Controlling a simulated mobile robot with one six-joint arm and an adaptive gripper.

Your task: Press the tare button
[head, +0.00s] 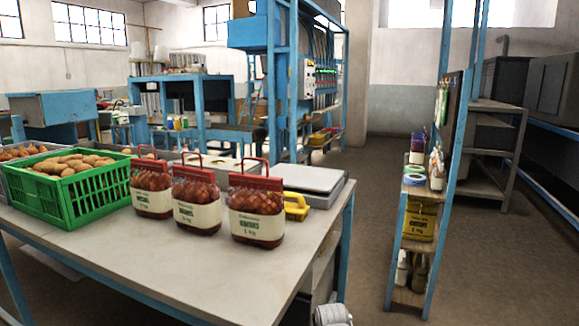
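A flat grey device that looks like a weighing scale (312,178) sits at the far right corner of the table, behind the sacks. Its top plate looks bare. I cannot make out a tare button or display on it; its near left part is partly hidden by the right sack and a yellow tool. My gripper is not recognisable in the head view. A pale ribbed part (333,315) shows at the bottom edge, and I cannot tell what it is.
Three filled red sacks, left (152,188), middle (196,199) and right (257,209), stand on the table (150,255). A yellow handled tool (297,207) lies beside the scale. A green crate (85,195) holds potatoes. A blue shelf (432,200) stands right; floor between is clear.

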